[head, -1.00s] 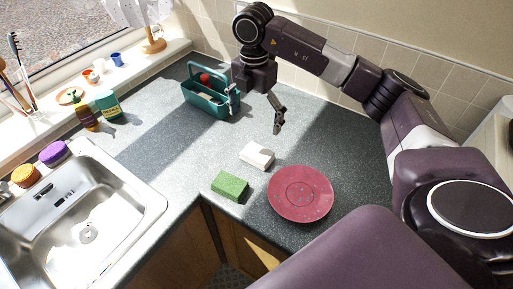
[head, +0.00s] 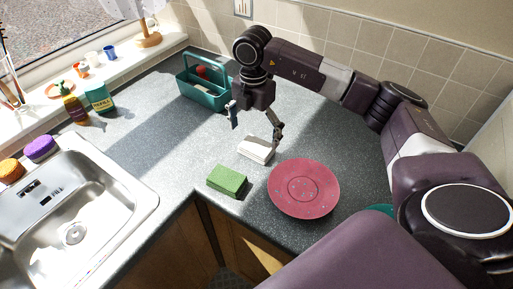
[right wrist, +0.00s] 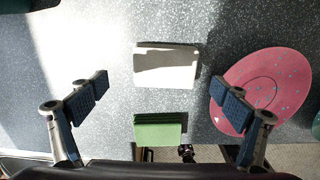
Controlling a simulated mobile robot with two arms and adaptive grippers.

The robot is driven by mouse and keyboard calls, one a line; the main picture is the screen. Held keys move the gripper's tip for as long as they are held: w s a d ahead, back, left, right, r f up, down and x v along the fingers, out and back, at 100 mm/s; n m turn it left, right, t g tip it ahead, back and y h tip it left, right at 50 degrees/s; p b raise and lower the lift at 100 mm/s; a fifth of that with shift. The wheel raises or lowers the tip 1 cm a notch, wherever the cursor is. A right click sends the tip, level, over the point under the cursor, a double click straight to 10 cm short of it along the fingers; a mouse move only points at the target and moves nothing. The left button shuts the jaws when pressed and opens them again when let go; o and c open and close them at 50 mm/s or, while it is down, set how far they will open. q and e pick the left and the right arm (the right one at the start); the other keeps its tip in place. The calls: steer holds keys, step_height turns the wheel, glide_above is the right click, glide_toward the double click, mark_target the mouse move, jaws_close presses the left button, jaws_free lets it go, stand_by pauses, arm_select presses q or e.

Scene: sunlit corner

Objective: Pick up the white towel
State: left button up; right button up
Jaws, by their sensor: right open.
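The white towel (head: 254,151) is a small folded block lying flat on the grey counter, behind the green sponge. In the right wrist view the towel (right wrist: 166,68) is partly shaded and lies ahead of and between the lines of the two fingers. My right gripper (head: 255,129) is open and empty above the towel, with one finger on each side. Its spread fingers also show in the right wrist view (right wrist: 163,90). I see no contact with the towel. My left gripper is not in view.
A green sponge (head: 227,181) lies in front of the towel. A red plate (head: 303,188) lies close to its right. A teal caddy (head: 208,97) stands behind to the left, and a steel sink (head: 100,215) is at the left. The counter left of the towel is clear.

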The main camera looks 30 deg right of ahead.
steer(key=f, duration=0.1)
steer(key=f+p, duration=0.1)
steer(key=f, duration=0.2)
steer(key=shift+s+d+f+p, duration=0.2)
steer(key=shift+s+d+p, duration=0.1)
steer(key=shift+p, duration=0.1)
steer(key=shift+f, duration=0.25)
steer(key=c, duration=1.3)
steer(key=shift+c, duration=0.2)
steer(key=shift+r, duration=0.15)
step_height(320, 180, up, 12)
steer(key=r+b, duration=0.1)
steer(key=b, duration=0.2)
step_height(320, 180, up, 7)
glide_above(257, 144)
steer(key=shift+a+f+p, duration=0.1)
steer(key=shift+a+p, duration=0.05)
steer(key=shift+p, duration=0.2)
